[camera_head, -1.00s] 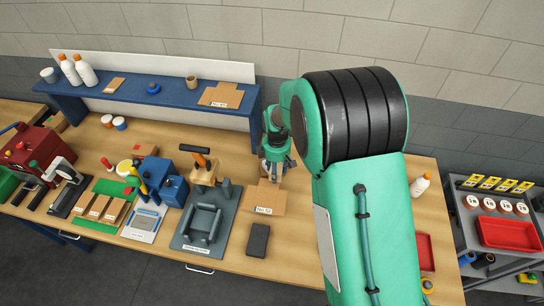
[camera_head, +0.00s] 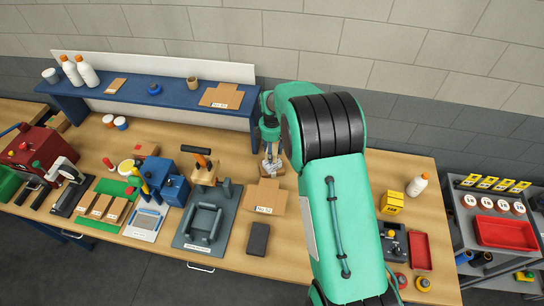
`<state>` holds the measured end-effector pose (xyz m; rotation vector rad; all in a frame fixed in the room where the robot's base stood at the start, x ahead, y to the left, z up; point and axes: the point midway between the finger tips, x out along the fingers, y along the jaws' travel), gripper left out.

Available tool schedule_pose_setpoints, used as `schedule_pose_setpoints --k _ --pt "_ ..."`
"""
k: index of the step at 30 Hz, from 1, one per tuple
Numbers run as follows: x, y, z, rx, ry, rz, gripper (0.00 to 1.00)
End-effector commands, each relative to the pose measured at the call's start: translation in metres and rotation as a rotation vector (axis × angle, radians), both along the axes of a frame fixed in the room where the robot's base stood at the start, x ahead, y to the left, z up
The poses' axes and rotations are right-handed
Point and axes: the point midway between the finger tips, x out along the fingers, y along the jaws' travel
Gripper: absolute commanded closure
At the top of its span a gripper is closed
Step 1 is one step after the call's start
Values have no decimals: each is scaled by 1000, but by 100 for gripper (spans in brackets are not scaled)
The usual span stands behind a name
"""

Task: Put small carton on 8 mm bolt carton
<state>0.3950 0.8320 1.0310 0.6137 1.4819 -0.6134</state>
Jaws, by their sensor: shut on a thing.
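My gripper (camera_head: 270,160) points down over the back middle of the bench, just behind a brown carton with flaps and a white label (camera_head: 265,197). It is shut on a small brown carton (camera_head: 277,172), mostly hidden by the fingers. I cannot tell whether the held carton touches the bench. The labels are too small to read, so I cannot tell which is the 8 mm bolt carton.
A dark block (camera_head: 259,238) lies in front. A blue shelf (camera_head: 170,100) runs behind. A yellow box (camera_head: 391,203) and red tray (camera_head: 420,250) are right of my arm.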

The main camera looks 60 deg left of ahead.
Motion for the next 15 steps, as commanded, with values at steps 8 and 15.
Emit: schedule_pose_setpoints --k 8,15 --pt "1 1 0 1 -1 0 82" --pt "1 1 -4 0 0 0 82"
